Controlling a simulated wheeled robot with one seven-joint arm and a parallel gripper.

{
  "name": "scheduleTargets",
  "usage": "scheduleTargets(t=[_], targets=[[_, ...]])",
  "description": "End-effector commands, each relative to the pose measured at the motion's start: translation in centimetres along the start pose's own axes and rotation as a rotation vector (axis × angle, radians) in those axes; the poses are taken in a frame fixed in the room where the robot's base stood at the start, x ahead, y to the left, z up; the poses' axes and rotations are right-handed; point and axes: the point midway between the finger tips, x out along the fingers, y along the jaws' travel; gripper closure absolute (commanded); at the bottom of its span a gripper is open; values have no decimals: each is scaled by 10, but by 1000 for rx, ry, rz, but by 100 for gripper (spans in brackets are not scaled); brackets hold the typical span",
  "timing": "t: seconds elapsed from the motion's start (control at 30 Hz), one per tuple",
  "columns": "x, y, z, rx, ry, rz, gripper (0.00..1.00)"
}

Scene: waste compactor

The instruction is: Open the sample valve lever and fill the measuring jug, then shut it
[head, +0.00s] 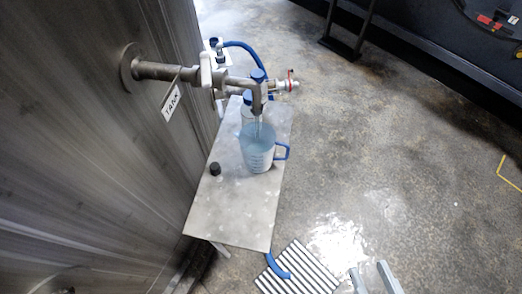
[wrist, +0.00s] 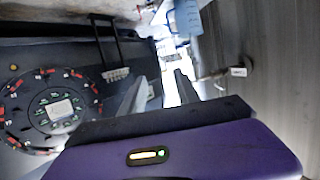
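The measuring jug (head: 258,158) is clear with a blue handle on its right. It stands upright on the metal shelf under the valve's outlet. Pale blue liquid fills much of it, and a thin pale stream seems to run from the outlet into it. The sample valve (head: 256,96) sits on a pipe from the tank, with a blue cap on top. A pale upright piece (head: 205,70) on the pipe may be its lever; I cannot tell. My gripper (head: 374,280) is open and empty at the bottom right, well apart from jug and valve. Its fingers also show in the wrist view (wrist: 163,88).
The tank wall (head: 75,130) fills the left side, with a tag (head: 171,103) hanging from the pipe. A small black knob-like object (head: 215,169) lies on the shelf (head: 235,215). A striped grate (head: 298,270) and wet floor lie below.

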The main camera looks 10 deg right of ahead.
Motion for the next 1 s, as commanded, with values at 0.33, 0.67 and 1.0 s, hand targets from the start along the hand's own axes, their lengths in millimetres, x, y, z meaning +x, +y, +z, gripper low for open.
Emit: scheduleTargets(t=[0.33, 0.67, 1.0], targets=[[39, -22, -29, -6, 139, -86, 62], [121, -106, -86, -77, 355, -274, 62], [185, -204, -146, -148, 441, -383, 62]])
